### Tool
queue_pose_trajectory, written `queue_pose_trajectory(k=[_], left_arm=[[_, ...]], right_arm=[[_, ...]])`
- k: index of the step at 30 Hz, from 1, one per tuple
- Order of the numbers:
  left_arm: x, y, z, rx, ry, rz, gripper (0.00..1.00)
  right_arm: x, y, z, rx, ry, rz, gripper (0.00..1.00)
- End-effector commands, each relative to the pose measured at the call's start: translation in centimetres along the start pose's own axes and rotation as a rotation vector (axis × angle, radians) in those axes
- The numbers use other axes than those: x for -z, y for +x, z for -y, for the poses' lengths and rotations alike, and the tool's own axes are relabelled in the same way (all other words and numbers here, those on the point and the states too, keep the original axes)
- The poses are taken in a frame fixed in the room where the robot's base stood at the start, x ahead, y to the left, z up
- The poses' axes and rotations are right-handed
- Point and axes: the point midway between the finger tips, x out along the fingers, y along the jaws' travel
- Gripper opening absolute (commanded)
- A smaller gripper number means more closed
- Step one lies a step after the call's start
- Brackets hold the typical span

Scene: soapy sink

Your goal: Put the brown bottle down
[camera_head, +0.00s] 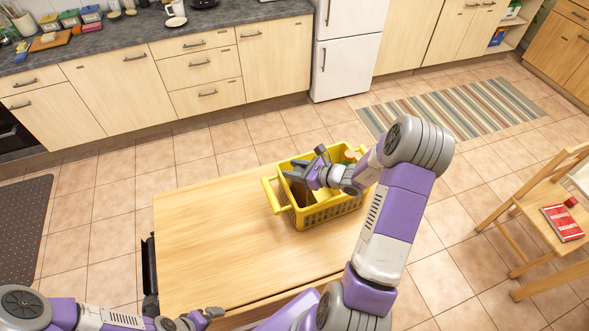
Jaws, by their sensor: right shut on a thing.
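My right gripper (299,171) reaches over the yellow basket (327,211) on the wooden table. It is shut on the brown bottle (299,191), which shows only as a dark brown patch below the fingers, inside the basket's left part. The arm and gripper hide much of the bottle, and I cannot tell whether it touches the basket floor. My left gripper (213,313) is low at the table's front edge, away from the basket. It is small in the view and its fingers are unclear.
Other items, one with an orange top (350,156), stand in the basket's back right. The wooden table (215,235) is clear left of the basket. A chair (540,205) with a red book (562,223) stands at right. Counters and a white fridge (346,62) line the back.

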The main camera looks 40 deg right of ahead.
Motion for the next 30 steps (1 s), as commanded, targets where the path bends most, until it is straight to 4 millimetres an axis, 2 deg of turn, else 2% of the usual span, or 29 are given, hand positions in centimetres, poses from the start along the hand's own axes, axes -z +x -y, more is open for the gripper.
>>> queue_pose_trajectory(k=[8,9,13,25,30], left_arm=[[0.0,0.5,0.2,0.000,0.000,0.000,0.97],[0.0,0.4,0.2,0.000,0.000,0.000,0.97],[0.0,0.3,0.1,0.000,0.000,0.000,0.97],[0.0,-0.2,-0.1,0.000,0.000,0.000,0.97],[-0.1,-1.4,-0.5,0.000,0.000,0.000,0.97]], right_arm=[[0.4,0.2,0.0,-0.001,-0.001,0.000,0.00],[0.3,0.1,0.0,-0.001,0.000,0.000,0.46],[0.2,0.1,0.0,-0.001,0.000,0.000,0.66],[-0.3,-0.1,0.0,-0.001,0.000,0.000,0.67],[-0.4,-3.2,0.1,0.003,0.002,-0.002,0.67]])
